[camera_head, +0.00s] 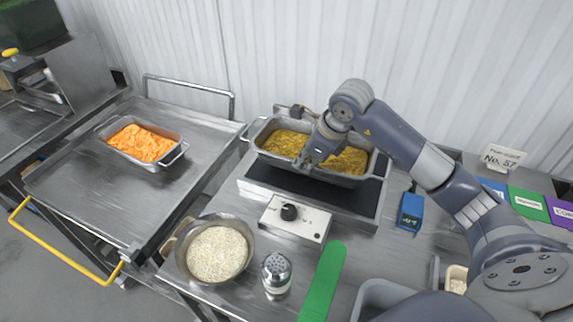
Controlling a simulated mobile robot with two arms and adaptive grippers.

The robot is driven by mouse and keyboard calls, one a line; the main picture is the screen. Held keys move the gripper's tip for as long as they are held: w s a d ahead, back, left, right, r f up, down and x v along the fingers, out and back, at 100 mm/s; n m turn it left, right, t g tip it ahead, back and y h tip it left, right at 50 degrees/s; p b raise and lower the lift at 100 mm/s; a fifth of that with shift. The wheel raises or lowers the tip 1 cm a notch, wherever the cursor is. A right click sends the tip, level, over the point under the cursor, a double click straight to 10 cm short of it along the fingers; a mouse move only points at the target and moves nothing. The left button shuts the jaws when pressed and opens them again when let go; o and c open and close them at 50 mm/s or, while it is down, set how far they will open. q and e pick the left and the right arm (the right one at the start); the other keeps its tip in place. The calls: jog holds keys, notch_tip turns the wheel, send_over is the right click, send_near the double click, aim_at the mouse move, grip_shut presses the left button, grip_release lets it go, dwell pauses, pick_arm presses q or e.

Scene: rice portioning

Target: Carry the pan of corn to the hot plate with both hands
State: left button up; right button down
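The pan of corn (311,172) is a grey metal pan with a handle at each end, filled with yellow corn (286,143). It sits on the hot plate (345,208), a dark flat top with a silver edge and a control box with a black knob (289,212) in front. My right gripper (304,160) is over the middle of the pan, pointing down toward the corn, and hides part of it. Its fingertips are small and dark here, so I cannot tell whether they are open or touch the corn. My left gripper is not in view.
A pan of orange food (178,155) stands on the steel cart (75,185) at left. A bowl of rice (216,252), a shaker (276,274) and a green strip (323,282) are in front. A blue device (410,211) lies right of the hot plate. The cart has free room.

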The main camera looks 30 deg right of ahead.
jog(key=d, duration=0.2)
jog(key=shift+w+d+r+p, duration=0.1)
jog(key=shift+w+d+p, duration=0.2)
jog(key=shift+w, duration=0.1)
jog(key=shift+w+d, duration=0.1)
jog(key=shift+d, duration=0.25)
notch_tip(320, 180, down, 3)
jog(key=shift+a+r+p, duration=0.1)
jog(key=shift+r+p, duration=0.1)
jog(key=shift+p, duration=0.7)
jog(key=shift+f, duration=0.55)
jog(key=c, duration=2)
grip_release()
jog(key=shift+f, duration=0.2)
jog(key=shift+o, duration=1)
jog(key=shift+s+r, duration=0.1)
jog(key=shift+s, duration=0.1)
